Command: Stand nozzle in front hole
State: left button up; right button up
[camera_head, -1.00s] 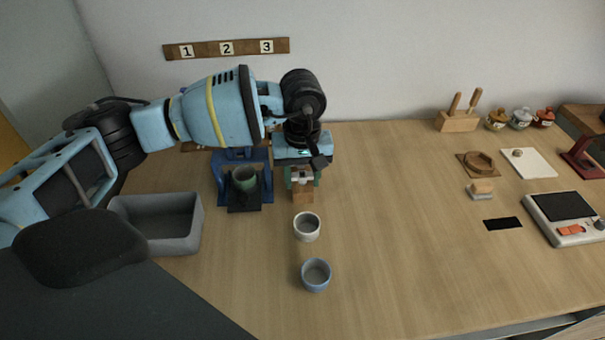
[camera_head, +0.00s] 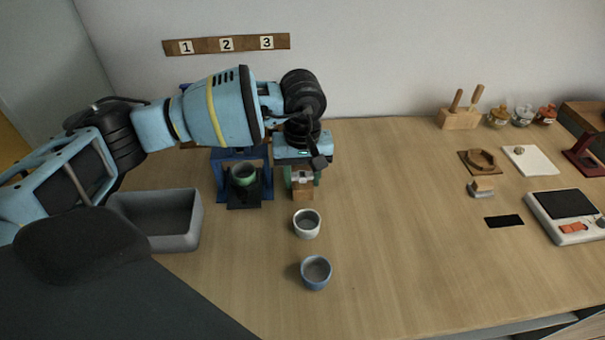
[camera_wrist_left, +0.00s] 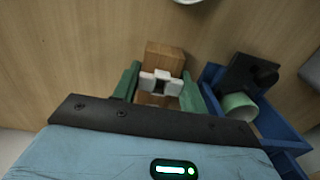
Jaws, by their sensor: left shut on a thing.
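My left gripper (camera_head: 302,178) points down over a small wooden block (camera_head: 303,194) at the back middle of the table. In the left wrist view its green fingers with pale tips (camera_wrist_left: 160,84) are shut on a small piece, taken to be the nozzle, which is mostly hidden between the tips. The wooden block (camera_wrist_left: 165,56) shows just beyond and below the tips. Its holes are hidden, and I cannot tell whether the nozzle touches it. My right gripper is not in view.
A blue stand (camera_head: 220,185) with a green cup (camera_head: 244,174) is left of the block. A grey bin (camera_head: 185,240) lies further left. A white cup (camera_head: 307,230) and a blue cup (camera_head: 316,280) stand in front.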

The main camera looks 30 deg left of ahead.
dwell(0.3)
pick_arm(q)
jog(key=o, duration=0.8)
jog(key=shift+o, duration=0.2)
jog(key=shift+r+p, duration=1.35)
jog(key=shift+r, duration=1.15)
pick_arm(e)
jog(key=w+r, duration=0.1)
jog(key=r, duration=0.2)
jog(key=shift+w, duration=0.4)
pick_arm(q)
notch_tip(320, 180, up, 8)
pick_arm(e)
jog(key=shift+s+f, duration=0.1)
